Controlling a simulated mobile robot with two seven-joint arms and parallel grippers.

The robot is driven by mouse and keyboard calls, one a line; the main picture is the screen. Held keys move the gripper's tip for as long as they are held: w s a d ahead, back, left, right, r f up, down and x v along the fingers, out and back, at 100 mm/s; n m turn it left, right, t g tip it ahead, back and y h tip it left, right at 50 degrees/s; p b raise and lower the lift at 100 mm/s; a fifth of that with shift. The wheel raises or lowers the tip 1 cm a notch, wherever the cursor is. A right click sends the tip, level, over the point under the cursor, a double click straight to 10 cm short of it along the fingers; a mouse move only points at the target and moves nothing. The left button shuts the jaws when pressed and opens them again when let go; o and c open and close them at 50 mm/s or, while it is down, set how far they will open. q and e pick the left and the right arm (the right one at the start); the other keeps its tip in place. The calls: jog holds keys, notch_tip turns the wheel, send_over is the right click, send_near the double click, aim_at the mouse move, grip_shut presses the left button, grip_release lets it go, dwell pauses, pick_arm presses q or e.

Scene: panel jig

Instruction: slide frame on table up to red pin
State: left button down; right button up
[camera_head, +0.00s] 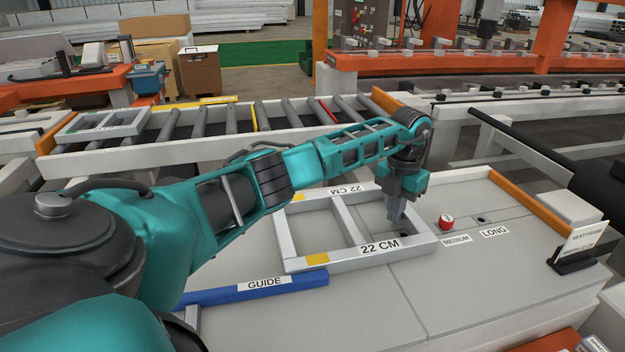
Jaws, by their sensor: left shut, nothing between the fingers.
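The grey metal frame (287,251) lies flat on the table (370,315). It has a middle bar, yellow corner patches and "22 CM" labels on its near and far sides. The red pin (446,222) stands on the table just right of the frame, by the "MEDIUM" label. A gap shows between the pin and the frame's right side. My left gripper (396,222) is shut and points down inside the frame's right opening, near its right side. I cannot tell whether its tips touch the frame. My right gripper is not in view.
A blue guide (255,288) lies on the table left of and nearer than the frame. An orange rail (530,205) edges the table's right side, with a small sign (582,243) beyond it. A roller conveyor (230,120) holding another frame (103,124) runs behind.

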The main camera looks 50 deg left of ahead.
pick_arm(q)
jog(key=shift+w+d+b, duration=0.2)
jog(key=shift+w+b, duration=0.1)
jog(key=shift+w, duration=0.15)
jog(key=shift+w+d+f+b, duration=0.1)
jog(key=shift+w+d+b, duration=0.3)
jog(key=shift+w+b, duration=0.4)
jog(key=shift+w+d+b, duration=0.4)
jog(key=shift+w+b, duration=0.2)
jog(key=shift+w, duration=0.3)
jog(key=shift+s+a+p, duration=0.1)
jog(key=shift+s+p, duration=0.05)
jog(key=shift+p, duration=0.3)
jog(key=shift+s+a+p, duration=0.35)
jog(key=shift+s+p, duration=0.45)
jog(key=shift+p, duration=0.15)
